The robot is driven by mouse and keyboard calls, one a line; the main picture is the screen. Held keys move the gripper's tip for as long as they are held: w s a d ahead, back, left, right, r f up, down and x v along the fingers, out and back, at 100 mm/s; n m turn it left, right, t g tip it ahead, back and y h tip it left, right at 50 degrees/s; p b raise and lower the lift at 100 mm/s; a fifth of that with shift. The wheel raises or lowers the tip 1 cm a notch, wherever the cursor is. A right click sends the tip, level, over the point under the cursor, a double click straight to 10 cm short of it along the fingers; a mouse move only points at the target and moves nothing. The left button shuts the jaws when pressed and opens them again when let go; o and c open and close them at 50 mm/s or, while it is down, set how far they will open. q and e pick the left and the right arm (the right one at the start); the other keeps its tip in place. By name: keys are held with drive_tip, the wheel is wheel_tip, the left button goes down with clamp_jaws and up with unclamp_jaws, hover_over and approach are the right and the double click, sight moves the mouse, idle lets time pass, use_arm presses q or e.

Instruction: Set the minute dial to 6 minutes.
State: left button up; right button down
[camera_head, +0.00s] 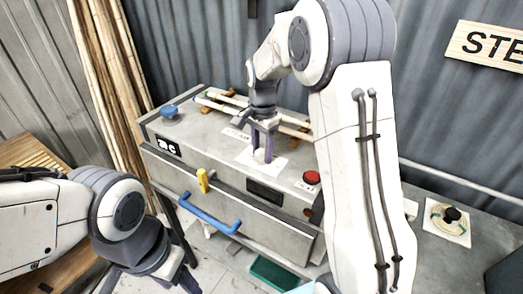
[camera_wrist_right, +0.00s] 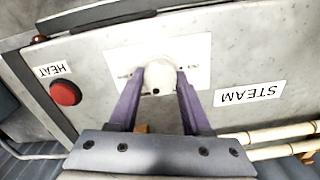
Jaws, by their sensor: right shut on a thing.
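The minute dial is a pale round knob (camera_wrist_right: 160,74) on a white plate (camera_wrist_right: 196,58), set in the top of the grey steam box (camera_head: 205,145). My right gripper (camera_head: 262,154) reaches down onto it, with its purple fingers shut on the knob from both sides. The right wrist view shows the fingers (camera_wrist_right: 158,92) along the knob's flanks and a dark dot on the knob's near side. The plate's markings are mostly hidden or too blurred to read, so I cannot tell the setting. My left gripper (camera_head: 182,284) is at the bottom edge, mostly cut off.
A red HEAT button (camera_head: 312,177) is on the box's right. A blue knob (camera_head: 170,111), yellow latch (camera_head: 203,181) and blue handle (camera_head: 210,215) are also on it. Pale rods (camera_head: 225,108) lie behind my right gripper.

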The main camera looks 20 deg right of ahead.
sight(262, 152)
drive_tip(key=shift+r, duration=0.1)
drive_tip(key=shift+c, duration=1.8)
unclamp_jaws()
drive_tip(key=shift+r, duration=0.4)
wheel_tip(262, 152, up, 10)
drive_tip(key=b, duration=0.2)
drive_tip(key=shift+f, duration=0.2)
